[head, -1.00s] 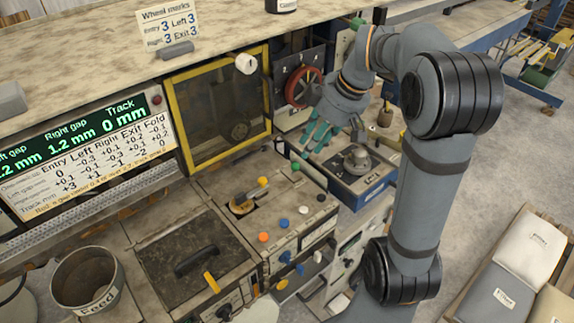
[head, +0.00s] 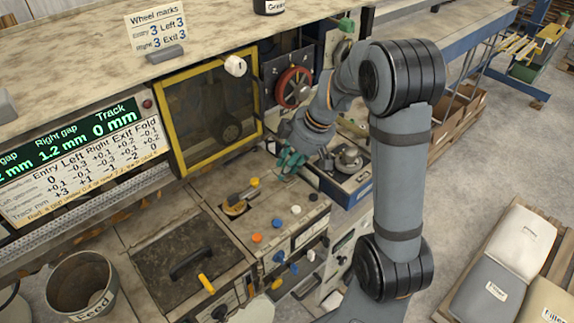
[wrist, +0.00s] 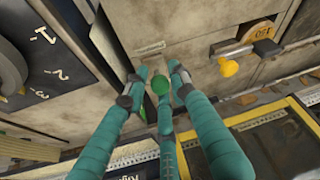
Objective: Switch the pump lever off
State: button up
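My gripper (head: 290,161) has three teal fingers and hangs over the back right corner of the worn machine top. In the wrist view my gripper (wrist: 158,88) is open, its fingertips spread around a green ball knob (wrist: 160,85). I cannot tell whether they touch it. The fingers hide the knob in the head view. A lever with a yellow knob (head: 254,181) lies over a round brass dial (head: 235,206) to the left of the gripper; the yellow knob (wrist: 228,67) also shows in the wrist view. No readable label shows which one is the pump lever.
A yellow-framed window (head: 215,110) stands behind the machine top, and a red handwheel (head: 293,87) is at the back. A blue-sided unit (head: 347,186) is right of the gripper.

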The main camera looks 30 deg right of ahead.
jog(key=shift+c, duration=0.8)
jog(key=c, duration=0.4)
grip_shut()
jog(key=o, duration=0.6)
grip_release()
jog(key=shift+c, duration=0.2)
jog(key=shift+r, duration=0.1)
jog(key=v, duration=1.2)
